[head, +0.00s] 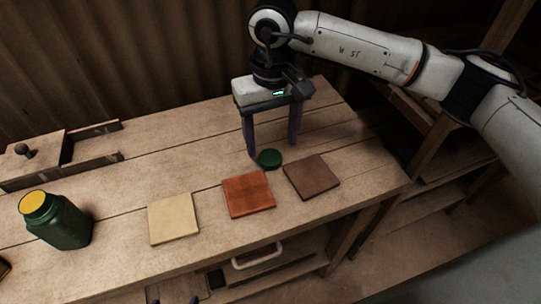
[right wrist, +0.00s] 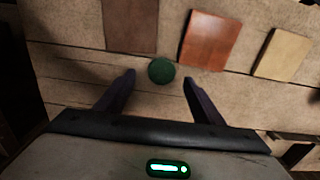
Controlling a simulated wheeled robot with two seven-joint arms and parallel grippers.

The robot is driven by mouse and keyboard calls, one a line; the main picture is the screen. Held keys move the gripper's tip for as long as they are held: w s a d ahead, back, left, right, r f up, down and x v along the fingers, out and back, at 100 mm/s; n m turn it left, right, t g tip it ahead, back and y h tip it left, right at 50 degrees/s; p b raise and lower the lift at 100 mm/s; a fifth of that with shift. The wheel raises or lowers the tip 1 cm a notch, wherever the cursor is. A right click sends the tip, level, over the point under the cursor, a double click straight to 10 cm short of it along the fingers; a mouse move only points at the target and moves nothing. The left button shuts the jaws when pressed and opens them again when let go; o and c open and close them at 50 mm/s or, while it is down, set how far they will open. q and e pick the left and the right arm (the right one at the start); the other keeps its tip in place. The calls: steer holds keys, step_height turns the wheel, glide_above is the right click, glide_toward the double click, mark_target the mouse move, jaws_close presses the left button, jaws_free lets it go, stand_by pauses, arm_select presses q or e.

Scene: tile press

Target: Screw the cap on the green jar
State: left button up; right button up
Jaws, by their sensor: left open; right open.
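The green jar (head: 62,226) stands at the left of the bench, with yellow showing at its top and no green cap on it. A round green cap (head: 270,158) lies flat on the bench behind the tiles. My right gripper (head: 272,152) is open and points down at the cap, its fingers on either side and apart from it. In the right wrist view the cap (right wrist: 161,70) shows just beyond the gap between the fingertips (right wrist: 158,78). My left gripper (head: 175,298) barely shows at the bottom edge, open, with only its fingertips in view.
A cream tile (head: 173,219), an orange-red tile (head: 248,194) and a brown tile (head: 312,177) lie in front of the cap. A wooden box with a knob (head: 30,160) is at the back left. A dark thing with yellow (head: 4,268) is cut off at the left edge.

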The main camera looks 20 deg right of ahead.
mark_target(270, 157)
step_height(270, 157, down, 4)
steer(key=shift+a+f, duration=0.1)
steer(key=shift+a, duration=0.05)
steer(key=shift+c, duration=0.2)
steer(key=c, duration=1.1)
